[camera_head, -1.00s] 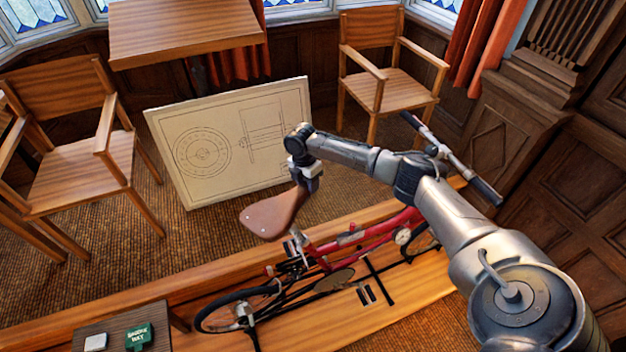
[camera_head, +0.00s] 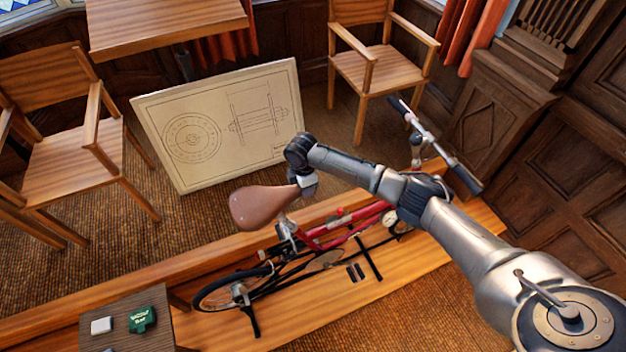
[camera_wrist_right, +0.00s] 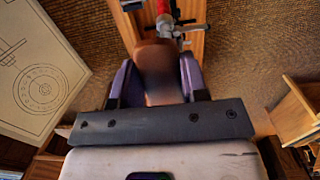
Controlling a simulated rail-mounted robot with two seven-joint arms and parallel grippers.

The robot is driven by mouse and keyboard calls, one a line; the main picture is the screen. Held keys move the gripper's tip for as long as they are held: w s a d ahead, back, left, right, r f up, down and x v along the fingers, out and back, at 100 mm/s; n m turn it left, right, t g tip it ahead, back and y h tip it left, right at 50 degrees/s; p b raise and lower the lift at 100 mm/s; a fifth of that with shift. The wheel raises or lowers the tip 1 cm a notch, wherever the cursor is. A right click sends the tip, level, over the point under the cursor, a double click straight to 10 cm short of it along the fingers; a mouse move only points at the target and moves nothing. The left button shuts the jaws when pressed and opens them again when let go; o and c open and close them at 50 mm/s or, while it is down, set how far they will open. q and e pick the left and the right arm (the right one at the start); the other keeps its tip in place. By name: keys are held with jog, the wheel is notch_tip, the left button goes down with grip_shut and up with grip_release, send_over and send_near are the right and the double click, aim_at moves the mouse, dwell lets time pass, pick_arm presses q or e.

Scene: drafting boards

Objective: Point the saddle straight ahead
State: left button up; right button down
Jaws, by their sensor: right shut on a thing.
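The brown saddle (camera_head: 258,207) sits on its post above the red bicycle (camera_head: 345,228). In the head view its wide rear is at the left and its narrow nose points right and slightly up, roughly toward the handlebar (camera_head: 435,145). My right gripper (camera_head: 307,186) is shut on the saddle's nose, which the fingers partly hide. In the right wrist view the saddle (camera_wrist_right: 158,72) lies between the two dark fingers, with part of the red frame (camera_wrist_right: 163,7) beyond it. I cannot tell whether the saddle is exactly in line with the frame. My left gripper is not in view.
The bicycle stands on a long wooden platform (camera_head: 430,262). A drawing board (camera_head: 220,130) leans behind it, with wooden chairs (camera_head: 385,70) and a table (camera_head: 165,22) farther back. A small dark table (camera_head: 125,325) with a green item (camera_head: 142,319) is at lower left.

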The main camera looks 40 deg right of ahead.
jog(key=shift+r, duration=0.1)
jog(key=c, duration=0.8)
grip_release()
jog(key=shift+o, duration=0.8)
jog(key=shift+r, duration=0.45)
notch_tip(320, 180, up, 13)
jog(key=b, duration=0.2)
jog(key=shift+a, duration=0.25)
jog(key=shift+w+f, duration=0.1)
